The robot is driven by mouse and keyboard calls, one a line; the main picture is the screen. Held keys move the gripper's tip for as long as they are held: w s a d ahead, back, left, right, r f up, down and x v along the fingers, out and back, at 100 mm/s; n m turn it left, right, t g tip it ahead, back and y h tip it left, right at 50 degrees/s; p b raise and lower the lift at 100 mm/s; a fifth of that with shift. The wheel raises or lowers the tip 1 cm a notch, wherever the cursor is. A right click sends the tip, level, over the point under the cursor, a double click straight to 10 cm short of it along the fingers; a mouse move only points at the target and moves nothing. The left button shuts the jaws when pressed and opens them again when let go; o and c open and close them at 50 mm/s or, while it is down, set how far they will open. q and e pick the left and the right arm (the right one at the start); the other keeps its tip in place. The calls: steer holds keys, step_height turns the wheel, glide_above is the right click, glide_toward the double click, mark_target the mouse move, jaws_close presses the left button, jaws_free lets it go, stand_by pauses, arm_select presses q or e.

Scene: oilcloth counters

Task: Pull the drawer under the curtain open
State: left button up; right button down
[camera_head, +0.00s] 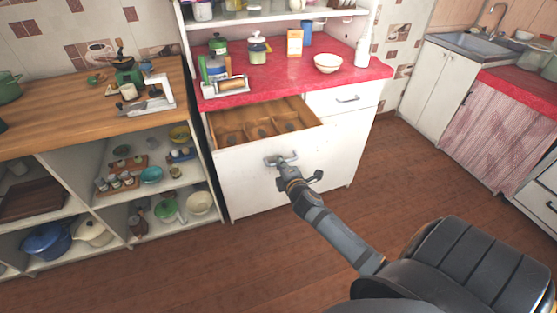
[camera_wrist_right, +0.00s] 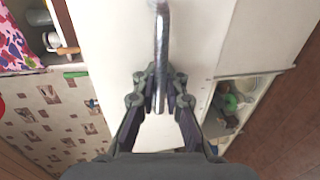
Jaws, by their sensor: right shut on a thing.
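The wooden-lined drawer (camera_head: 270,116) under the red oilcloth stands open in the white cabinet, showing several empty-looking compartments. My right gripper (camera_head: 283,165) is at its white front and is shut on the metal handle (camera_wrist_right: 162,45). In the right wrist view the two fingers (camera_wrist_right: 160,88) close on both sides of the bar. A pink checked curtain (camera_head: 500,135) hangs at the far right under another red-topped counter, away from this drawer. My left gripper is not in view.
A shut drawer (camera_head: 345,98) sits right of the open one. A bowl (camera_head: 328,63) and jars stand on the red oilcloth (camera_head: 290,74). An open shelf unit (camera_head: 75,190) with pots is close on the left. The brown floor (camera_head: 220,270) in front is clear.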

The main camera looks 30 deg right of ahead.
steer(key=shift+s+a, duration=0.1)
steer(key=shift+s, duration=0.3)
steer(key=c, duration=1.7)
jaws_free()
steer(key=v, duration=1.2)
